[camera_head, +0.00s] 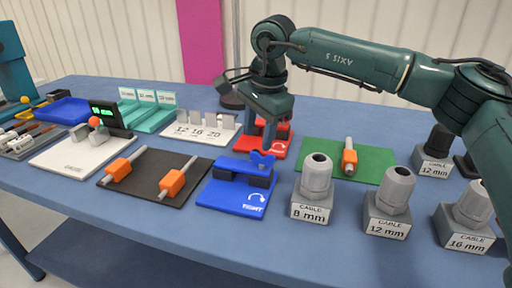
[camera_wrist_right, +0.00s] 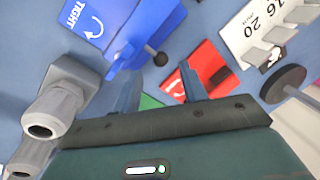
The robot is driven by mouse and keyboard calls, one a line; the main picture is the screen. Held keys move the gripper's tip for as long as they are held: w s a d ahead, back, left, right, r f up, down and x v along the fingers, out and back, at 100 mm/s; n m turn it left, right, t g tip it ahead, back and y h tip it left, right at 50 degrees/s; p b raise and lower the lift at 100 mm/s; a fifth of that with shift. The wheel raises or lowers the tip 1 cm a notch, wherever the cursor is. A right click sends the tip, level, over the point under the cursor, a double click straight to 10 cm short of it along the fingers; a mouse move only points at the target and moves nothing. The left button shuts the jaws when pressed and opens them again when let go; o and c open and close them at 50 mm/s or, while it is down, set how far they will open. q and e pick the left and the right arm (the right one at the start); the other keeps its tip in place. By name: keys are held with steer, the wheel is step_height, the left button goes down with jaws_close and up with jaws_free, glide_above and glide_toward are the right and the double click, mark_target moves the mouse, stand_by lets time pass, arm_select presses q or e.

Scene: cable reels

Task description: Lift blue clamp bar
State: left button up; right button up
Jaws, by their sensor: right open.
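The blue clamp has a base plate (camera_head: 232,198) marked TIGHT on the table. The blue bar also shows in the right wrist view (camera_wrist_right: 146,34), beyond the fingers. My right gripper (camera_head: 262,138) is open and points down behind the blue clamp, over the red plate. Its two fingers (camera_wrist_right: 160,88) stand apart, with nothing seen held between them. My left gripper is out of view.
A red plate (camera_head: 278,143) lies under and behind my right gripper. Grey cable holders (camera_head: 314,184) stand to the right, near the front. A green mat (camera_head: 318,163) with an orange-sleeved piece lies behind them. A dark mat (camera_head: 145,187) with two orange-sleeved pieces lies left of the clamp.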

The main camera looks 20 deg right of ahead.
mark_target(256, 150)
steer(key=shift+w+a+f, duration=0.1)
steer(key=shift+w+f, duration=0.15)
steer(key=shift+f, duration=0.9)
steer(key=shift+w+a+f, duration=0.1)
steer(key=shift+w+f, duration=0.1)
steer(key=shift+f, duration=0.9)
jaws_close()
